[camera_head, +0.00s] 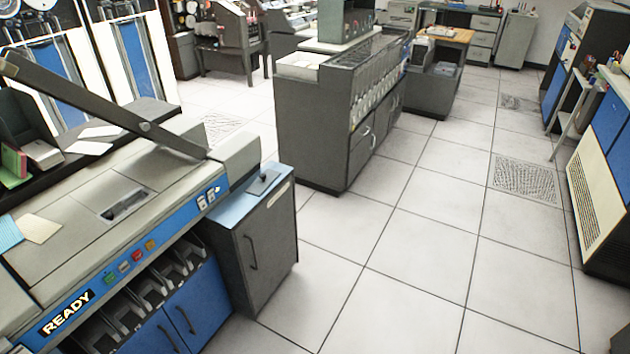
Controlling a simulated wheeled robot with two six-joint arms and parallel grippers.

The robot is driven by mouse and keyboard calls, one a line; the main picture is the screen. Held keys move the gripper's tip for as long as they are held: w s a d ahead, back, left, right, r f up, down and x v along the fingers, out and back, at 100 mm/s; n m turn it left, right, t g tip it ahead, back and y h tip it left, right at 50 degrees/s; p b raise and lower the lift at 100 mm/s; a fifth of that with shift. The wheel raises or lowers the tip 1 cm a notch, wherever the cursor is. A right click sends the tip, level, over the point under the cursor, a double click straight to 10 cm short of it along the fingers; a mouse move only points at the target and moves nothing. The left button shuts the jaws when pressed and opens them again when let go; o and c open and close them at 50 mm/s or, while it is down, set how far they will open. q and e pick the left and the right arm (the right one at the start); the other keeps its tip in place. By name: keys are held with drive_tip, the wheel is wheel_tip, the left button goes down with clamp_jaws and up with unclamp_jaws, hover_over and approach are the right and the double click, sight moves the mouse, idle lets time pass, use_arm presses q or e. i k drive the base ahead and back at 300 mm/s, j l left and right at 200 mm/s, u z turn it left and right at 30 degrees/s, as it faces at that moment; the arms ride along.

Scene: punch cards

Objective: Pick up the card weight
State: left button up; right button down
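A small dark grey flat piece with a short upright handle (264,182) lies on the light blue top of a grey cabinet (268,235), left of the picture's middle. It looks like the card weight, but it is too small to be certain. Neither of my grippers is in view.
A long card machine with a "READY" sign (67,313) fills the lower left and adjoins the cabinet. A dark sloping bar (100,108) rises over it. A grey cabinet row (312,125) stands behind. The tiled floor (400,260) is clear at centre and right.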

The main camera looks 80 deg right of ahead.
sight(263, 179)
drive_tip(key=z, duration=2.25)
